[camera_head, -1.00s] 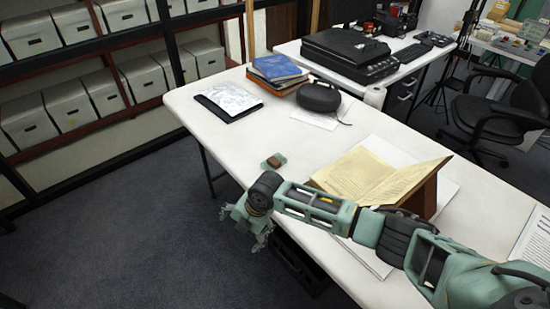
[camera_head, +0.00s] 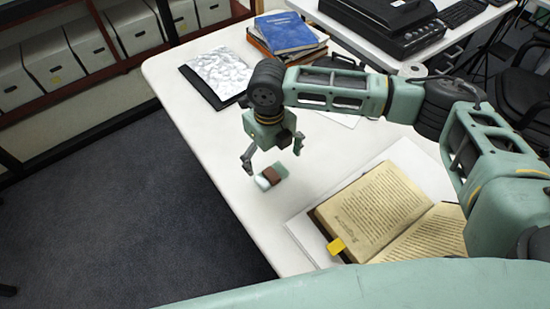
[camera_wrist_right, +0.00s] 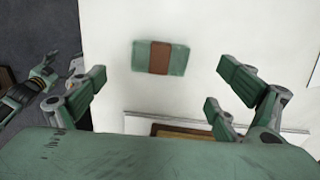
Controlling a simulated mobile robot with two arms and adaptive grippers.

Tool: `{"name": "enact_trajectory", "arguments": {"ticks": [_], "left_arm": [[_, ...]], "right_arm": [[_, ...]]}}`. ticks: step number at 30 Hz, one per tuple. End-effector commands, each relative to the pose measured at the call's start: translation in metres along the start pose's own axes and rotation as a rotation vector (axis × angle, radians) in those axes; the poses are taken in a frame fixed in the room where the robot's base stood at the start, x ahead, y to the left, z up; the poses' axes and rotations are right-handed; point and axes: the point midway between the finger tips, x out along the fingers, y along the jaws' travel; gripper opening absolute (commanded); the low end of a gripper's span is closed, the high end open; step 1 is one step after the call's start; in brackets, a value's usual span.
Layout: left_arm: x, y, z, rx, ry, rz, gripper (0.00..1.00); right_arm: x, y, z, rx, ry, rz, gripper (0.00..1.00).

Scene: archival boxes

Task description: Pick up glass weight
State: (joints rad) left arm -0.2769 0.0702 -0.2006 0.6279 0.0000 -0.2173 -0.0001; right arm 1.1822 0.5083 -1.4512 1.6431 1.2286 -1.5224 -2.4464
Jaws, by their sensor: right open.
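The glass weight (camera_head: 271,176) is a small pale green block with a brown band across its middle. It lies flat on the white table (camera_head: 215,150) near its left edge. It also shows whole in the right wrist view (camera_wrist_right: 160,57). My right gripper (camera_head: 272,156) is open and empty, pointing down just above the weight, fingers apart. In the right wrist view the weight lies beyond the fingertips, between their two sides, and no finger visibly touches it. Green and black parts at that view's left edge look like mine; whether they are my left gripper's fingers is unclear.
An open book (camera_head: 375,210) with a yellow tab lies on white sheets to the right of the weight. A silvery-covered folder (camera_head: 219,74) and stacked books (camera_head: 287,36) lie at the back. Bare tabletop surrounds the weight. The floor lies beyond the left edge.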

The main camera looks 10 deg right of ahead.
Motion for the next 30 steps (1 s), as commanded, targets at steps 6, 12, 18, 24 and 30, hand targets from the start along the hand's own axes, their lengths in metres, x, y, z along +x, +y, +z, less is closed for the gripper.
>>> {"name": "enact_trajectory", "arguments": {"ticks": [6,12,18,24,30], "left_arm": [[-0.006,-0.006,0.034,0.005,-0.049,-0.006,0.73],[-0.015,-0.006,0.048,0.005,-0.069,-0.007,0.73],[-0.014,-0.007,0.027,0.004,-0.040,-0.007,0.73],[-0.013,-0.003,0.009,0.001,-0.012,-0.003,0.73],[-0.013,-0.002,0.017,0.001,-0.024,-0.002,0.73]], "right_arm": [[0.024,-0.001,-0.001,-0.001,0.004,0.000,0.92],[0.053,-0.005,0.000,0.000,0.005,-0.001,0.92],[0.072,-0.005,0.001,0.000,0.001,0.000,0.92],[0.073,-0.005,0.001,0.000,0.000,0.000,0.92],[0.073,-0.005,0.001,0.000,0.000,0.000,0.76]]}}
